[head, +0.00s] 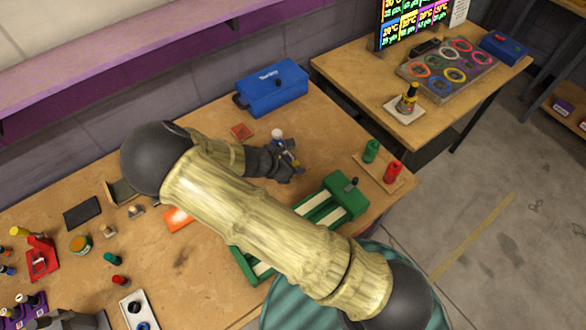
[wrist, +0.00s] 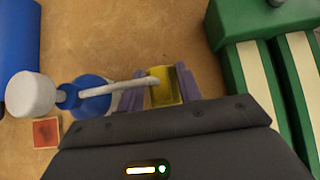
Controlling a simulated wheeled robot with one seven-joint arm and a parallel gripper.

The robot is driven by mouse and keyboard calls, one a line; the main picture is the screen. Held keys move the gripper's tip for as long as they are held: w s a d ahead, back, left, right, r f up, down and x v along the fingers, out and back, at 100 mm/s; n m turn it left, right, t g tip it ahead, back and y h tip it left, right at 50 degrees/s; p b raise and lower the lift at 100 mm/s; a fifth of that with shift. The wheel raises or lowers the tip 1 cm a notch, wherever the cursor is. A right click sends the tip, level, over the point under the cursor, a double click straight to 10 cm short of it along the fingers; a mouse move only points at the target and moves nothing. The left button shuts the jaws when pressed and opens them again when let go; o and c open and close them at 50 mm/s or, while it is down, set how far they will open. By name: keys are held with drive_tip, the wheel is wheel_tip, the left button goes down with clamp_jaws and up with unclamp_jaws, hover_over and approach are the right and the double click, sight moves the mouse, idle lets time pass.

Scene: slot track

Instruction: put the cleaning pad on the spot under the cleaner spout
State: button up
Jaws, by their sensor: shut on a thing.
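My gripper (wrist: 160,90) is shut on a small yellow block, which I take to be the cleaning pad (wrist: 164,92). The pad sits between the purple fingers, and part of its top looks dark. The cleaner has a white knob (wrist: 30,93), blue parts and a thin white spout (wrist: 118,87). The spout reaches across the left finger, and its tip appears over the pad's left edge; the height gap cannot be judged. In the head view my gripper (head: 292,164) is just beside the cleaner's white top (head: 277,133). The spot under the spout is not clearly visible.
A green track (head: 345,195) lies close on the right, also in the wrist view (wrist: 232,65). A blue toolbox (head: 272,90) stands behind. A small red tile (head: 242,131) lies left of the cleaner. Green (head: 371,150) and red (head: 393,172) bottles stand at the right edge.

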drive_tip(key=shift+f, duration=0.1)
drive_tip(key=shift+f+p, duration=0.55)
drive_tip(key=shift+f, duration=1.15)
drive_tip(key=o, duration=1)
drive_tip(key=shift+o, duration=0.2)
drive_tip(key=b+v, duration=0.2)
drive_tip(key=v, duration=1)
drive_tip(key=shift+s, duration=0.1)
